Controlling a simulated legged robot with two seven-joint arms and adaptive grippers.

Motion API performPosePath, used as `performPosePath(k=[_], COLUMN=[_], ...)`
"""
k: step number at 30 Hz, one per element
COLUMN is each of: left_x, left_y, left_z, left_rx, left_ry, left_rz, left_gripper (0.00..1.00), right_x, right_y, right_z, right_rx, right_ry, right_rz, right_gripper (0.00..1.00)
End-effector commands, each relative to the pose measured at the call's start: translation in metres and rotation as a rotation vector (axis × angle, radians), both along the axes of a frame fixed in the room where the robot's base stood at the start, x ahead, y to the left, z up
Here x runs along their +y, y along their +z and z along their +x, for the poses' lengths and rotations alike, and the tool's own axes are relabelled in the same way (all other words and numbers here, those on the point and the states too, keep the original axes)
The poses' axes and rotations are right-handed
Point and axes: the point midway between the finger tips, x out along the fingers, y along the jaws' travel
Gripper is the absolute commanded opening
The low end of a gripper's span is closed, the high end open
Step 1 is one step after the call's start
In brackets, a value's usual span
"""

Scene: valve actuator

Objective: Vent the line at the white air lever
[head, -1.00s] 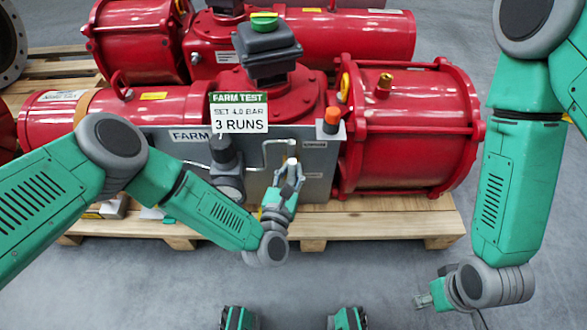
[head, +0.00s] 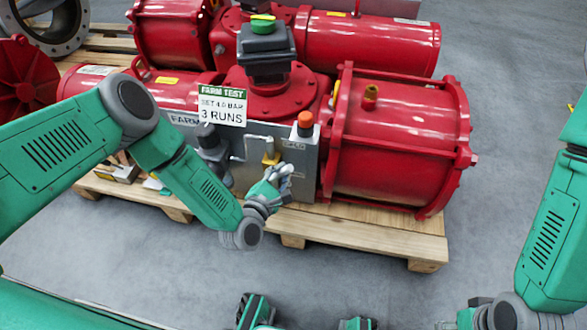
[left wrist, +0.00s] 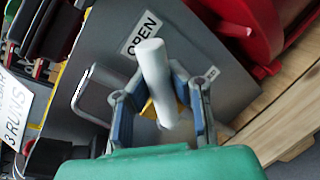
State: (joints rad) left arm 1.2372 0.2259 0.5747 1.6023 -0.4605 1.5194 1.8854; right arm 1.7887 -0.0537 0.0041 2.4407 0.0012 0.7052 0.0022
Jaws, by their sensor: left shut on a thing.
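The white air lever (left wrist: 155,82) is a pale rod that stands out from the grey panel (left wrist: 110,55) in the left wrist view. My left gripper (left wrist: 162,108) has one finger on each side of it and is shut on it. In the head view my left gripper (head: 282,175) is at the panel's lower front and largely hides the lever. A yellow fitting (head: 270,158) shows just above the fingers. An OPEN label (left wrist: 142,34) is beside the lever. Only a small part of my right gripper (head: 448,325) shows at the bottom edge, its fingers unclear.
A dark regulator (head: 212,145) and a sign reading 3 RUNS (head: 222,106) are left of the lever. An orange button (head: 305,120) tops the panel's right end. A red cylinder (head: 395,140) stands right on the wooden pallet (head: 400,235).

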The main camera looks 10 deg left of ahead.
Motion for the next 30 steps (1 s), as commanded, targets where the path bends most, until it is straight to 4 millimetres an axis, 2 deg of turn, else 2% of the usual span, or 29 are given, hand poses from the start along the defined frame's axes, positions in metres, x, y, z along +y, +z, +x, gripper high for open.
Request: performPosePath(k=[1,10,21,30], left_x=[-0.007,-0.023,-0.033,-0.034], left_y=[-0.004,-0.024,-0.048,-0.062], left_z=[-0.004,-0.005,-0.006,-0.007], left_rx=[0.006,0.012,0.01,0.016], left_ry=[-0.01,-0.003,-0.012,-0.011], left_rz=[0.042,0.354,0.667,0.845], left_gripper=[0.0,0.0,0.0,0.0], right_x=[0.001,0.001,0.001,0.001], right_y=[0.0,-0.003,-0.009,-0.013], right_z=[0.0,0.0,0.0,0.0], right_rx=[0.0,-0.001,0.0,0.0], right_ry=[0.002,0.002,0.001,0.001], right_rz=[0.001,0.001,0.001,0.001], right_gripper=[0.4,0.4,0.4,0.4])
